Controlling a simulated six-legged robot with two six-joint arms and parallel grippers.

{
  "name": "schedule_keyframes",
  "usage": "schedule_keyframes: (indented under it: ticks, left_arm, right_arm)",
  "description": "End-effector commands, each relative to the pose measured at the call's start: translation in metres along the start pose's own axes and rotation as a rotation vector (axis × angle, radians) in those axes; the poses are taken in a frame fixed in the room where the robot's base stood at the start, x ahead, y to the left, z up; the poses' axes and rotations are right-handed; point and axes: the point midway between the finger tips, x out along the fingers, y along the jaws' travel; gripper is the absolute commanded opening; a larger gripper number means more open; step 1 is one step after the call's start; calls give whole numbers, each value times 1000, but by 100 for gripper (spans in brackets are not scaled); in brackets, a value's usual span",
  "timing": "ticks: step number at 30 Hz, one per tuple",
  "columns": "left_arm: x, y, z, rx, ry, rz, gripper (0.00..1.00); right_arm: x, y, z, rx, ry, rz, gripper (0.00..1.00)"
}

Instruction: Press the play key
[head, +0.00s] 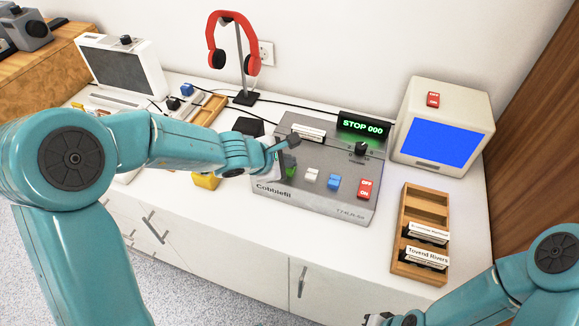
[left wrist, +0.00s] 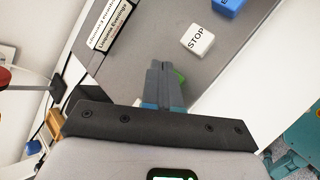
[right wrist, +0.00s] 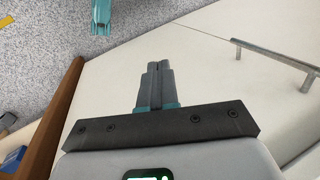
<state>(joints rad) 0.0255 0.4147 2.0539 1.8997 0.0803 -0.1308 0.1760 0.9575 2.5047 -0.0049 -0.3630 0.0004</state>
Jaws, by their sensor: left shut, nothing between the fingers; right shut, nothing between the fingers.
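The grey deck (head: 345,208) stands on the white counter, and its display (head: 362,127) reads "STOP 000". Its front row has a green key (head: 291,171), a white key (head: 311,176) and a blue key (head: 334,182). The left wrist view shows the white key marked STOP (left wrist: 198,39) and part of the green key (left wrist: 180,76) behind my fingers; its label is hidden. My left gripper (head: 284,168) is shut and empty, right at the green key; I cannot tell whether it touches. My right gripper (right wrist: 158,65) is shut and empty, away from the deck.
A red switch (head: 366,189) sits at the deck's right end. A wooden rack (head: 405,215) of cassettes and a monitor (head: 440,130) with a blue screen stand to the right. Red headphones (head: 232,45) hang on a stand behind. Cables run across the counter's back.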

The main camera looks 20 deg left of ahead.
Motion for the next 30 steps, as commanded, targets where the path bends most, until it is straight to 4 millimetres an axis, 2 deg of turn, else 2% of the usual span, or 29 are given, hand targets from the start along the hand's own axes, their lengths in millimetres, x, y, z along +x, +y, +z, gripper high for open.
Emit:
schedule_keyframes:
  ticks: [30]
  left_arm:
    - [7, -6, -6, 0, 1, -1, 0]
  right_arm:
    - [10, 4, 0, 0, 0, 0, 0]
